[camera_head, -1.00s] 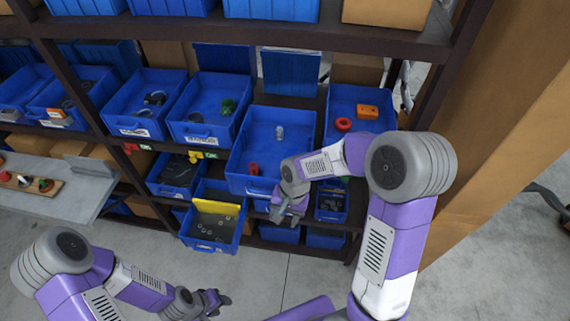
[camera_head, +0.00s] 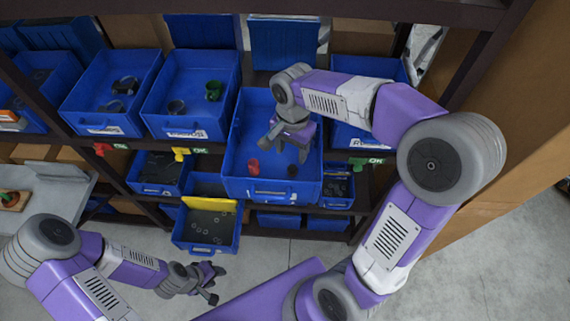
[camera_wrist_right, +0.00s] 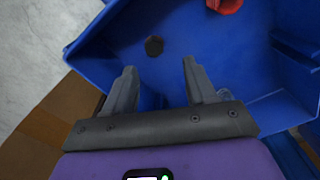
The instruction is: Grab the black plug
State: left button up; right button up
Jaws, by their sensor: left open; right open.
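The black plug (camera_head: 292,171) lies on the floor of the middle blue bin (camera_head: 255,190), near its front wall. It also shows in the right wrist view as a small dark piece (camera_wrist_right: 154,46), ahead of the fingertips and between their lines. My right gripper (camera_head: 287,150) hangs over that bin, pointing down, with its fingers apart and nothing between them. In the right wrist view its open fingers (camera_wrist_right: 160,72) stand short of the plug. My left gripper (camera_head: 213,282) is open and empty, low at the left in front of the shelf.
A red part (camera_head: 253,167) lies left of the plug in the same bin; it also shows in the right wrist view (camera_wrist_right: 224,5). Blue bins with other parts flank this bin. A lower bin with a yellow divider (camera_head: 210,204) juts out below.

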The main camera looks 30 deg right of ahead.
aim_at(292, 168)
jog(key=shift+s+f, duration=0.7)
notch_tip(292, 168, down, 6)
jog(key=shift+w+a+r, duration=0.1)
jog(key=shift+w, duration=0.05)
grip_shut()
